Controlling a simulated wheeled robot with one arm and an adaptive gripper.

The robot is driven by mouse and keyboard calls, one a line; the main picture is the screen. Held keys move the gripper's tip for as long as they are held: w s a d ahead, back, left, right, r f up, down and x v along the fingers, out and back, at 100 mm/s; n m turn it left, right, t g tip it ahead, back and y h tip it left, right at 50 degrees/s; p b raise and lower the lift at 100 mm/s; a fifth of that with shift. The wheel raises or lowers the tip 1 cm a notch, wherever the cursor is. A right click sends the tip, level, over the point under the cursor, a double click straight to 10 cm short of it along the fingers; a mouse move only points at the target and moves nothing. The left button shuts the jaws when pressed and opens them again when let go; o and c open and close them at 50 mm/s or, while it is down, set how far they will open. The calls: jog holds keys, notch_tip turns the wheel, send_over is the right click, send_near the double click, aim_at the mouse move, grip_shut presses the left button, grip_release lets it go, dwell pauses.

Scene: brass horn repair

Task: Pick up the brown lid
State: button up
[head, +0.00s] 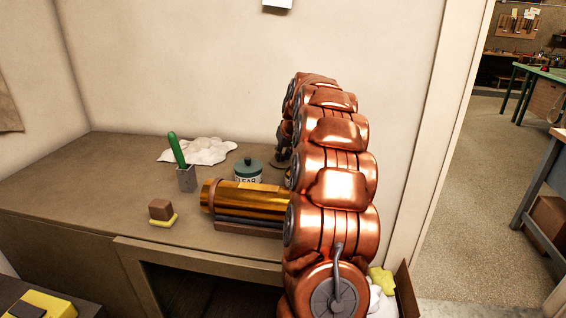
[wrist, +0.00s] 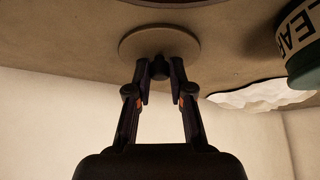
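The brown lid (wrist: 185,44) is a flat round disc with a dark knob (wrist: 159,68), lying on the bench top in the wrist view. My gripper (wrist: 159,66) is at the lid, with one finger on each side of the knob. The fingers stand apart, with the knob between them; I cannot tell for sure whether they touch it. In the head view my gripper (head: 283,148) is a dark shape mostly behind my copper arm, and the lid is largely hidden there.
A green-lidded jar (head: 248,178) lettered "CLEAR" stands close by. A white cloth (head: 205,150), a cup with a green-handled tool (head: 187,180), a brass cylinder (head: 250,197) and a brown block on a yellow pad (head: 161,210) share the bench (head: 85,190). Its left part is clear.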

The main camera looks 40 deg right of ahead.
grip_shut()
jog(key=shift+r, duration=0.1)
